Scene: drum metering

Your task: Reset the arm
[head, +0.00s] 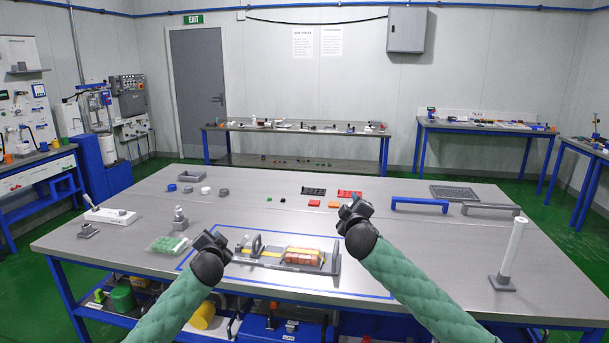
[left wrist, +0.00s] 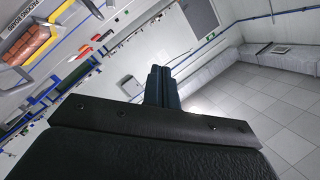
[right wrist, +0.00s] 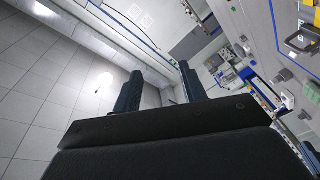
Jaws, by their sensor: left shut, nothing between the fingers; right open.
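My right gripper (head: 352,210) is raised over the table to the right of the middle in the head view. In the right wrist view its two fingers (right wrist: 160,88) stand apart with nothing between them. My left gripper (head: 215,238) is above the front left part of the table. In the left wrist view its fingers (left wrist: 160,85) are together and hold nothing.
On the grey table (head: 420,245) are a blue handle (head: 419,205), a grey handle (head: 491,209), a white post (head: 512,248), a grey tray (head: 203,175), a bag of green parts (head: 167,244) and small red and black bins (head: 349,193). The table's right part has free room.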

